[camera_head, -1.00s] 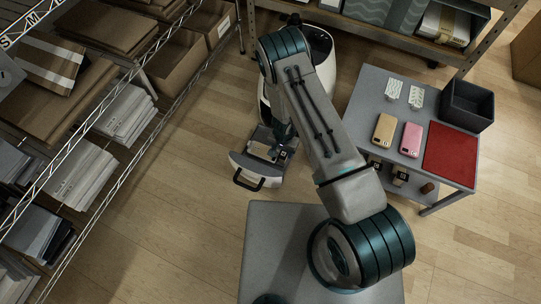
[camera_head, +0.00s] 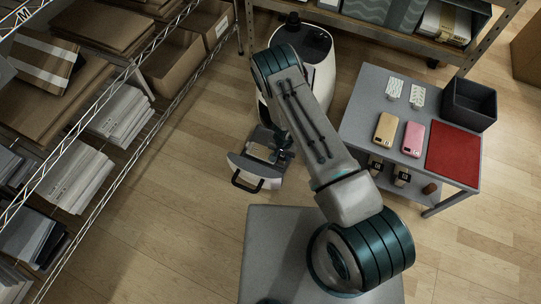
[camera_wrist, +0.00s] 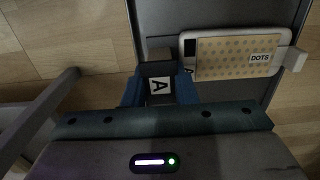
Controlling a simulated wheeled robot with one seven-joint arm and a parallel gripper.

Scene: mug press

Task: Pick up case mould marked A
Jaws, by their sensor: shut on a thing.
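The case mould marked A (camera_wrist: 159,86) is a dark block with a white A label. In the wrist view my gripper (camera_wrist: 158,76) has its blue fingers shut on it, one on each side. Part of another A mark shows at the panel's left edge. In the head view my gripper (camera_head: 282,150) is over the pulled-out drawer (camera_head: 240,163) of the white machine, and my arm partly hides it. I cannot tell whether the mould is clear of the drawer.
The white machine (camera_head: 320,60) stands behind the drawer. A grey table (camera_head: 370,100) at right bears a yellow phone case (camera_head: 385,129), a pink one (camera_head: 413,139), a red mat (camera_head: 454,150) and a dark bin (camera_head: 468,103). Wire shelves (camera_head: 120,150) stand at left.

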